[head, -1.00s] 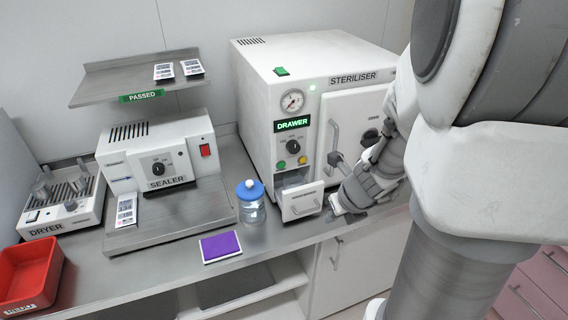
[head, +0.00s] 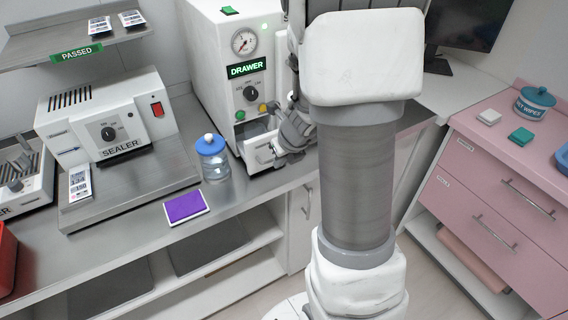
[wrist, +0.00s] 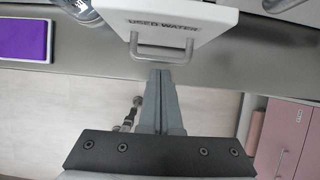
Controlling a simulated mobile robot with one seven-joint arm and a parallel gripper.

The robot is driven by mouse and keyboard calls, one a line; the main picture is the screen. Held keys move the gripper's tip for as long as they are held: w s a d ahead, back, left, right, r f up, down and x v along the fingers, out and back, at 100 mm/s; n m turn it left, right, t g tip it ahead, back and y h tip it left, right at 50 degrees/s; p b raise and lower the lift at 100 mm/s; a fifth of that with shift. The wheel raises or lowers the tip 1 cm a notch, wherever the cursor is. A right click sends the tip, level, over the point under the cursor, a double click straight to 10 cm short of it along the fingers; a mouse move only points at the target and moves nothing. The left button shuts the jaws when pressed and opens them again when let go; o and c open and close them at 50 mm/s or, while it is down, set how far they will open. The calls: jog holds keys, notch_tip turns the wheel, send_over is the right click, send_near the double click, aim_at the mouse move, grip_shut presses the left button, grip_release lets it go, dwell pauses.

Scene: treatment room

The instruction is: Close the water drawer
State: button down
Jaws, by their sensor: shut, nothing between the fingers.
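The water drawer (head: 259,153) of the white steriliser (head: 204,62) stands pulled out under its panel, and its inside shows from above. In the wrist view its white front (wrist: 188,20), labelled USED WATER, has a grey bar handle (wrist: 165,47). My gripper (wrist: 160,73) is shut and empty, its fingertips just in front of the handle; I cannot tell whether they touch it. In the head view my gripper (head: 284,150) is at the right side of the drawer front and partly covers it. My arm hides the steriliser's right part. A green DRAWER sign (head: 247,67) is lit.
A blue-capped bottle (head: 214,165) stands on the counter just left of the drawer. A purple pad (head: 186,206) lies near the counter's front edge. The sealer (head: 107,120) is further left. Pink drawers (head: 500,190) stand at the right.

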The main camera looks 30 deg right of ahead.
aim_at(266, 143)
jog(key=shift+w, duration=0.1)
jog(key=shift+w+r+p, duration=0.1)
jog(key=shift+w+p, duration=0.2)
jog(key=w+p, duration=0.3)
jog(key=w, duration=0.4)
jog(key=shift+a, duration=0.15)
